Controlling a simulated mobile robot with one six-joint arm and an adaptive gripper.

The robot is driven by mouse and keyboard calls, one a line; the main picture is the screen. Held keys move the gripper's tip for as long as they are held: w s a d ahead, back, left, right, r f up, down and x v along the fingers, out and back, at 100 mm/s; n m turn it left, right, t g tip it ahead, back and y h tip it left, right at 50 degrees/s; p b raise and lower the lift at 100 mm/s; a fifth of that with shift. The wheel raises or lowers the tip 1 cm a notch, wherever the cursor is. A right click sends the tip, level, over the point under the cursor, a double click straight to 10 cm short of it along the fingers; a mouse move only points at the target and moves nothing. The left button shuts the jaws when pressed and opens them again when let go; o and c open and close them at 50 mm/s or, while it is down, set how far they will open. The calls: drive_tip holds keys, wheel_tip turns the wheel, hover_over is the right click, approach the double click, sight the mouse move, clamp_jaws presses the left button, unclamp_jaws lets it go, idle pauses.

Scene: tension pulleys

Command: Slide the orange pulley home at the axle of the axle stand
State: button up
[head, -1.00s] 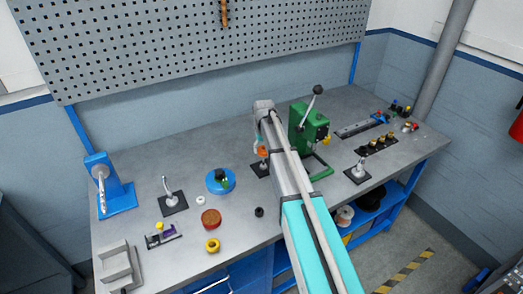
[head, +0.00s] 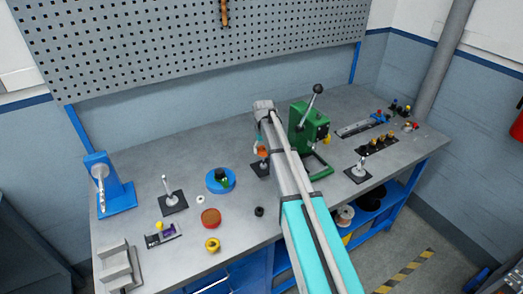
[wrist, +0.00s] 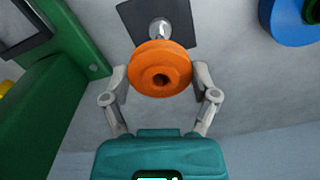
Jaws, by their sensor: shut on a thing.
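The orange pulley (wrist: 160,68) is between the fingers of my gripper (wrist: 161,84) in the wrist view, and the gripper is shut on it. Its bore faces the camera and looks dark; no axle tip shows in it. The axle stand, a black square plate (wrist: 185,18) with a pale metal axle (wrist: 159,30), lies just beyond the pulley, whose upper edge overlaps the axle. I cannot tell whether the axle has entered the bore. In the head view the pulley (head: 262,151) is small above the stand's plate (head: 259,169), partly hidden by my arm.
A green press (head: 309,125) stands close to the right of the stand; its green side (wrist: 60,100) fills the left of the wrist view. A blue round tray (head: 212,187) is to the left. Other posts on black plates stand at left (head: 173,201) and right (head: 358,173).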

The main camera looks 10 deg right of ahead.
sight(263, 165)
drive_tip(key=shift+f+b, duration=3.25)
drive_tip(key=shift+f, duration=0.1)
idle(0.6)
idle(0.6)
drive_tip(key=o, duration=1)
drive_tip(key=shift+o, duration=0.2)
drive_tip(key=shift+w, duration=0.1)
